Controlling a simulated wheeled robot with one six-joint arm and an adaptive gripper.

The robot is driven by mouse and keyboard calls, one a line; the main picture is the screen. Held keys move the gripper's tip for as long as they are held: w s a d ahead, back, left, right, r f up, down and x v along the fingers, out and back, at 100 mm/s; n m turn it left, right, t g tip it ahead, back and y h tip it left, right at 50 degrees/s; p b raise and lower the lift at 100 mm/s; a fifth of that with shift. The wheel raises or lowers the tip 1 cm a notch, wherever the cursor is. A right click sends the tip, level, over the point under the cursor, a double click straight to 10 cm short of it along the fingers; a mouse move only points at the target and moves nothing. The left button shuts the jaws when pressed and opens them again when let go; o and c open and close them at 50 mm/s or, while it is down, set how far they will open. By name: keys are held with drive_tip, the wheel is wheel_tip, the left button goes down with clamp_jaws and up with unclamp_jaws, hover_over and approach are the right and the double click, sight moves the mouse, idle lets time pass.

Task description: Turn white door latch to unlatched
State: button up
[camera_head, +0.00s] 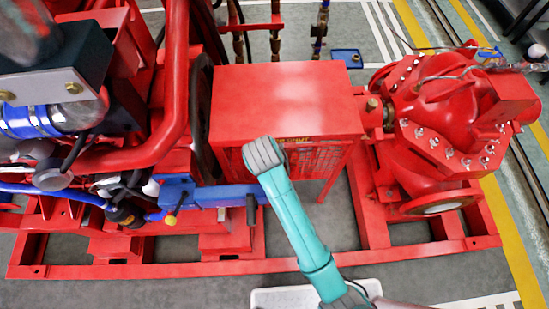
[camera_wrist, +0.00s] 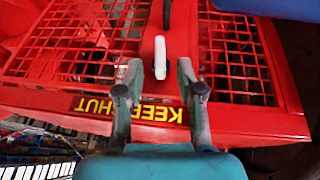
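The white door latch (camera_wrist: 160,58) shows in the wrist view as a short white bar on a red strip between two mesh panels. Its long side runs up and down in the picture. My gripper (camera_wrist: 160,75) is open, with one finger on each side of the latch's lower end. Gaps show between the latch and both fingertips; whether any part touches is not clear. In the head view my teal arm (camera_head: 299,232) reaches to the front of the red housing (camera_head: 285,100); the latch and fingertips are hidden there.
A black label with yellow letters (camera_wrist: 160,110) lies upside down below the latch, partly covered by the fingers. Red mesh (camera_wrist: 240,55) flanks the strip. In the head view, a blue bar (camera_head: 225,195) is left of my arm, a red pump (camera_head: 455,125) right.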

drive_tip(key=shift+x, duration=1.6)
clamp_jaws()
drive_tip(key=shift+a+h, duration=0.1)
drive_tip(key=shift+h, duration=0.6)
unclamp_jaws()
drive_tip(key=v, duration=1.2)
